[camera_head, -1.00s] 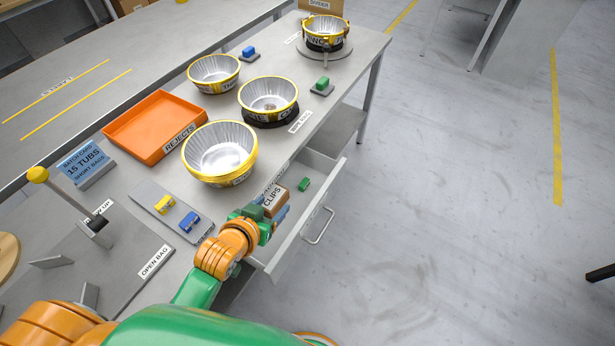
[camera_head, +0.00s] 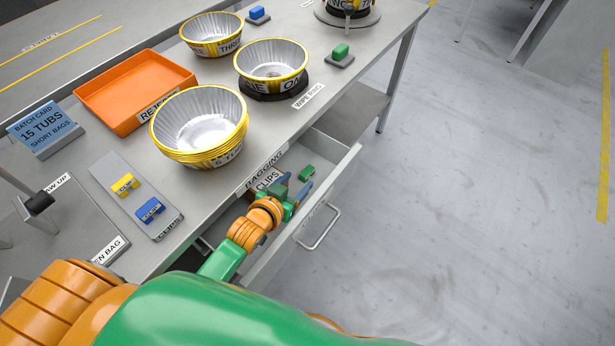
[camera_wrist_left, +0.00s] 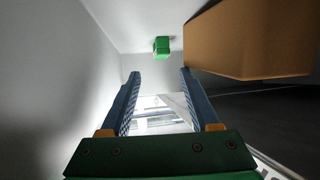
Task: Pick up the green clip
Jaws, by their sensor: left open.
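The green clip (camera_head: 306,173) lies inside the open drawer (camera_head: 340,190), toward its far end. In the left wrist view the green clip (camera_wrist_left: 161,46) shows small, ahead of and between my left fingers. My left gripper (camera_head: 296,192) is over the drawer, close to the clip on its near side. In the left wrist view my left gripper (camera_wrist_left: 158,88) is open with nothing between its blue fingers. My right gripper is not in view.
A brown clips box (camera_head: 264,180) stands in the drawer beside my left gripper; it looms close at right in the wrist view (camera_wrist_left: 255,40). Stacked foil tubs (camera_head: 200,128) stand near the drawer.

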